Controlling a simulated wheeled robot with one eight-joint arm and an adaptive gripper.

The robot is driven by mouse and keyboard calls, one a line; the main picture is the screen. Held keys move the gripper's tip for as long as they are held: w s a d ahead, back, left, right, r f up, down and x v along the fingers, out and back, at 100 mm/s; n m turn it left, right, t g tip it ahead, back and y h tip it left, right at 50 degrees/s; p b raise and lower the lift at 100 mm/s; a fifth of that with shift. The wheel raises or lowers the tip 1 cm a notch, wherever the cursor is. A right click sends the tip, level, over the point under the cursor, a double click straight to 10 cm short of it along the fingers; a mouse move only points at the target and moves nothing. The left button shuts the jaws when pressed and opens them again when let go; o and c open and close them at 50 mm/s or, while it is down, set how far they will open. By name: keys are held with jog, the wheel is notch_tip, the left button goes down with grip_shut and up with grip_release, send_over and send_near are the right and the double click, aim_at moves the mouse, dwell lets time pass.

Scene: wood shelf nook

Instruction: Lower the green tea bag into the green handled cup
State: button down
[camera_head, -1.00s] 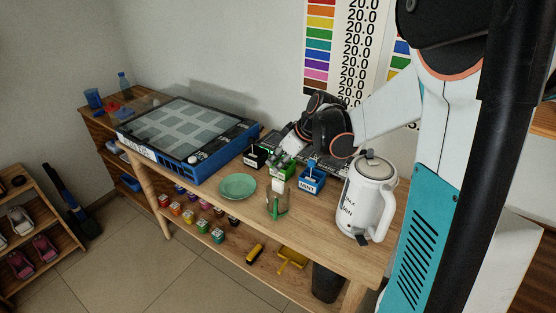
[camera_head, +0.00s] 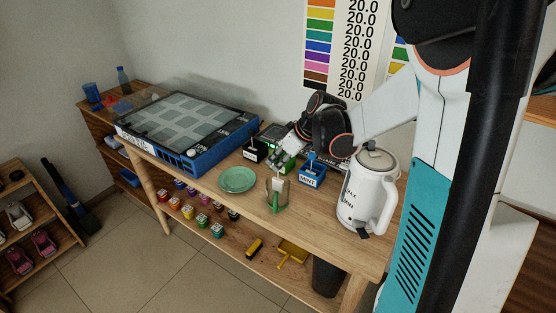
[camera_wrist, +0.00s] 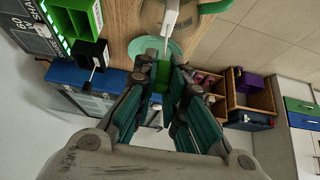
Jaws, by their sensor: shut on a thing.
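The glass cup (camera_head: 268,192) with a green handle (camera_head: 278,206) stands on the wooden table between the green plate and the blue box. My gripper (camera_head: 279,166) is above it, shut on the green tag (camera_wrist: 162,76) of the tea bag. The white tea bag (camera_head: 277,184) hangs below the fingers and overlaps the cup's mouth in the head view. In the wrist view the bag (camera_wrist: 169,20) hangs in front of the cup (camera_wrist: 205,7), which is cut by the top edge. How deep the bag sits is hard to tell.
A green plate (camera_head: 237,180) lies left of the cup. A blue box (camera_head: 312,177), a black box (camera_head: 253,153) and a green box (camera_wrist: 86,17) stand nearby. A white kettle (camera_head: 366,190) is at right. A large blue case (camera_head: 185,130) fills the left.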

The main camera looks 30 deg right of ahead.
jog(key=shift+f+b, duration=1.05)
jog(key=shift+f, duration=0.35)
dwell(0.9)
jog(key=c, duration=1.6)
grip_release()
jog(key=shift+o, duration=0.2)
jog(key=shift+r, duration=0.1)
